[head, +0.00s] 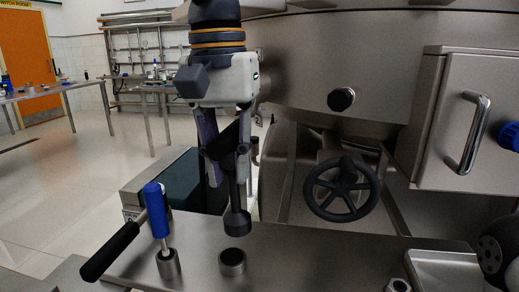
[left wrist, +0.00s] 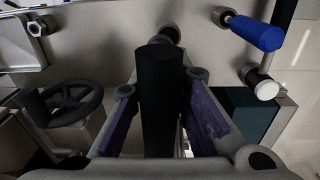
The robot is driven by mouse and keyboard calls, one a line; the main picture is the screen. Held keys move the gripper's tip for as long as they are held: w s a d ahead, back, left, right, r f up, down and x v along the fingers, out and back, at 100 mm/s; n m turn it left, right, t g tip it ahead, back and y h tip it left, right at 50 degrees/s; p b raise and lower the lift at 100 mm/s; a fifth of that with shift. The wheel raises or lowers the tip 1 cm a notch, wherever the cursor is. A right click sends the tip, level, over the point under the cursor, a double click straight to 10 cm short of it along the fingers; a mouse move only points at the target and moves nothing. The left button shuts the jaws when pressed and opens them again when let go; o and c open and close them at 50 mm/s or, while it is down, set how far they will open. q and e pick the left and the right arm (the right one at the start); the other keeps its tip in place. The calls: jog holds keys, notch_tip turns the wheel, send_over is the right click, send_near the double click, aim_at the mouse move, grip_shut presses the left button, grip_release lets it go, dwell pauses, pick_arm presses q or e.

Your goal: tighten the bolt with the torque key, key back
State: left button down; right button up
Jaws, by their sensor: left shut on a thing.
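My left gripper (head: 228,165) is shut on a dark, upright tool with a wide round lower end (head: 237,222), seemingly the torque key. In the left wrist view its thick black shaft (left wrist: 160,95) stands between the purple finger pads. The tool's lower end is above the metal bench, just over a short round metal cup (head: 232,262); the two look apart. A small metal fitting, perhaps the bolt (head: 398,285), sits at the lower right, away from the gripper. It also shows in the left wrist view (left wrist: 38,27). My right gripper is not in view.
A blue-handled tool (head: 157,209) stands in another metal cup (head: 168,264), with a black handle (head: 110,252) beside it. A black handwheel (head: 342,189) and a steel cabinet (head: 458,125) are on the right. A shallow tray (head: 440,262) lies at the lower right.

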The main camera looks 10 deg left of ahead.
pick_arm(q)
jog(key=shift+w+a+r+y, duration=0.3)
jog(key=shift+a+r+y, duration=0.05)
jog(key=shift+a+y, duration=0.05)
jog(key=shift+s+a, duration=0.1)
jog(key=shift+s, duration=0.25)
jog(key=shift+w+f, duration=0.1)
jog(key=shift+f, duration=2.75)
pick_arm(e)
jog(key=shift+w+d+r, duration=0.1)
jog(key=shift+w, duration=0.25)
pick_arm(q)
jog(key=shift+f, duration=1.05)
jog(key=shift+f, duration=0.6)
jog(key=c, duration=1.4)
grip_release()
jog(key=shift+c, duration=0.2)
